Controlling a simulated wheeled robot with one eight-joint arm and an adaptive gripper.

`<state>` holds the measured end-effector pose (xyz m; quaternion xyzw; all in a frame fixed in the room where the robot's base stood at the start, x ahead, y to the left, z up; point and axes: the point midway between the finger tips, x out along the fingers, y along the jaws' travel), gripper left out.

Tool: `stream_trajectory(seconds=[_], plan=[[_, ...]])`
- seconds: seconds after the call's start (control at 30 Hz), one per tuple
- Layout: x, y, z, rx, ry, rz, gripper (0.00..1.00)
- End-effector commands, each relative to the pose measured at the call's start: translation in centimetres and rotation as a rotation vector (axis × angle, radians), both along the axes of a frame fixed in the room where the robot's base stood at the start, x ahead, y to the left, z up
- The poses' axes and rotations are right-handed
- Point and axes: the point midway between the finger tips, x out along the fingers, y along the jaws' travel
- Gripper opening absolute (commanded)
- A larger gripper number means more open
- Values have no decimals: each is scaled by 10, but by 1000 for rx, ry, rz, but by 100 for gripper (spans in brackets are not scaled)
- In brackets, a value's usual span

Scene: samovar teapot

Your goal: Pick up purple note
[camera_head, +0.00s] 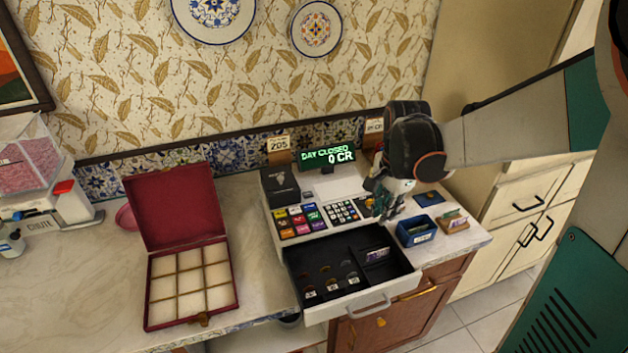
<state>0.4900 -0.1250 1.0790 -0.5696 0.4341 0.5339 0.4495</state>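A purple note (377,255) stands at the back right of the open black cash drawer (340,310), in a compartment of its own. Its lower part is hidden by the drawer wall. My gripper (384,212) hangs over the right side of the cash register (309,226), behind and a little above the note, apart from it. The fingers point down and are too small and dark to tell whether they are open or shut. I see nothing clearly held in them.
A blue box (417,231) and a small wooden holder with papers (453,221) stand right of the register. An open red box (190,280) with compartments stands to the left. The drawer also holds several coins. A green display (328,156) reads "DAY CLOSED 0 CR".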

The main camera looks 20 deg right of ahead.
Motion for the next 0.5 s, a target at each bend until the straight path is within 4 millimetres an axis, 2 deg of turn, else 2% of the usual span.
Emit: stream_trajectory(seconds=[0.1, 0.2, 0.37, 0.5], plan=[[3, -18, -18, 13, 33, -116, 13], [4, -24, -26, 18, 47, -170, 13], [4, -27, -41, 20, 54, -191, 13], [4, -26, -68, 20, 53, -189, 13]])
